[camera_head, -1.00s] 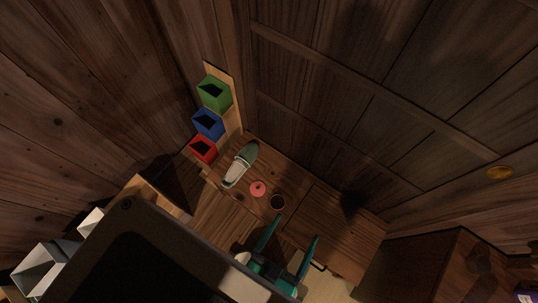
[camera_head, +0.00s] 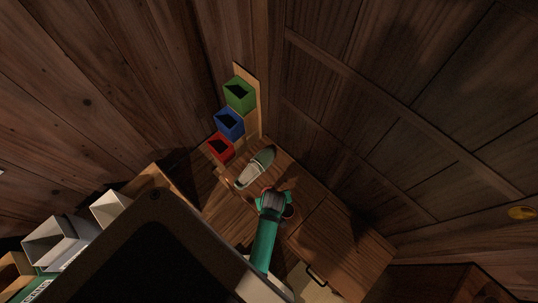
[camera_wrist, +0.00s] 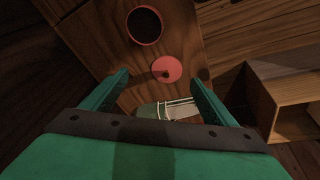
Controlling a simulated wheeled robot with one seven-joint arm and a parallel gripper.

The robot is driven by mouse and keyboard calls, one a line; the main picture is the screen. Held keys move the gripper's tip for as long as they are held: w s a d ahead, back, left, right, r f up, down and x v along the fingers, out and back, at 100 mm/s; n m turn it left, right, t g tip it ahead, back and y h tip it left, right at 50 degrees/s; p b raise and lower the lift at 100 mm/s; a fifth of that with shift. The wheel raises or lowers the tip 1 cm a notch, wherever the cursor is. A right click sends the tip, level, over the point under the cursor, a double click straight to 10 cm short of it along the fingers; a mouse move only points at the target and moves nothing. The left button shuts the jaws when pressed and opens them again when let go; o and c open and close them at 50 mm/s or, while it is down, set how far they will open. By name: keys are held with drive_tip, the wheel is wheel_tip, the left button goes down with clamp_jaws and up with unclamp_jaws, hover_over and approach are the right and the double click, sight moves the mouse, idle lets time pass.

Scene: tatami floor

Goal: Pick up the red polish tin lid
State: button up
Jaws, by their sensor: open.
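The red polish tin lid (camera_wrist: 167,68) is a flat red disc with a small dark spot near its middle. It lies on the wooden top in the wrist view, just beyond my fingertips and between their lines. My gripper (camera_wrist: 160,76) is open, with one teal finger to each side and nothing between them. A round dark tin with a red rim (camera_wrist: 144,25) sits close by, above the lid in the picture.
A green-grey shoe (camera_head: 256,168) lies beside the lid; part of it shows in the wrist view (camera_wrist: 170,110). Green (camera_head: 240,96), blue (camera_head: 229,124) and red (camera_head: 221,149) boxes stand along the wall. An open wooden compartment (camera_wrist: 285,95) is to the right.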

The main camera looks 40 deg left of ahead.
drive_tip(key=w+a+n+g+h, duration=0.2)
drive_tip(key=w+a+n+g, duration=0.1)
drive_tip(key=a, duration=0.2)
drive_tip(key=f, duration=0.4)
drive_tip(key=shift+w+d+f, duration=0.1)
drive_tip(key=shift+d+f, duration=0.1)
drive_tip(key=shift+a+f, duration=0.15)
drive_tip(key=shift+f, duration=1.2)
drive_tip(key=shift+a+f, duration=0.1)
drive_tip(key=shift+f, duration=1.25)
drive_tip(key=c, duration=1.1)
